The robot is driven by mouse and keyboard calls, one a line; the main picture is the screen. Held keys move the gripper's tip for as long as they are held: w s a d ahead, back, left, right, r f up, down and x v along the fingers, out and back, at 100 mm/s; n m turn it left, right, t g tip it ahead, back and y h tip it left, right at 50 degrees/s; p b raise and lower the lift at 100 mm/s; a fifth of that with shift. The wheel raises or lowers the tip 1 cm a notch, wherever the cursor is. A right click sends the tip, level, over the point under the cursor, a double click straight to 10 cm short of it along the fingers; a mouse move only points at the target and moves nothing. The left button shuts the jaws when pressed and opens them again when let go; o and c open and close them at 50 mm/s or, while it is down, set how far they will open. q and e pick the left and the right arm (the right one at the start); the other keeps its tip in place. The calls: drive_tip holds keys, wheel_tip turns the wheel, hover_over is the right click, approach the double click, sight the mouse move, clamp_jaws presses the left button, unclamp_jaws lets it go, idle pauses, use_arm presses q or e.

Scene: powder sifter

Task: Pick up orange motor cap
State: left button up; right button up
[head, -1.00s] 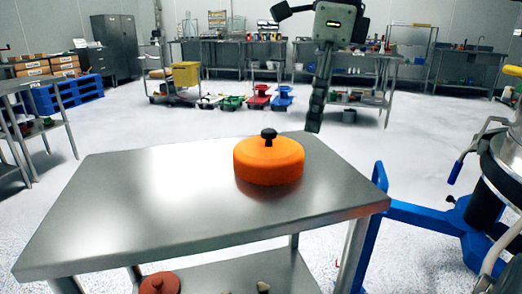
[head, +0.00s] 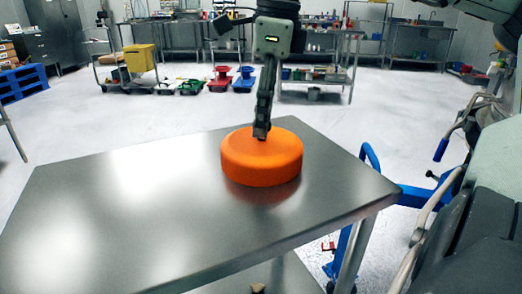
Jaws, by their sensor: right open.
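The orange motor cap (head: 262,165) is a round, flat-topped disc resting on the right part of the steel table (head: 110,215). My right gripper (head: 262,135) points down over the middle of the cap, its fingertips at the cap's top. It is open, and its fingers look nearly in line from this side. The black knob on top of the cap is hidden behind the fingers, so I cannot tell whether they touch it. My left gripper is not in view.
A blue frame (head: 415,199) and metal machine parts stand close to the table's right edge. The left part of the tabletop is bare. A yellow bin (head: 139,58), small coloured carts and workbenches stand far back, beyond open floor.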

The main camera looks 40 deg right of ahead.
wheel_tip(320, 180, down, 2)
drive_tip(key=shift+w+a, duration=0.1)
clamp_jaws()
idle(0.4)
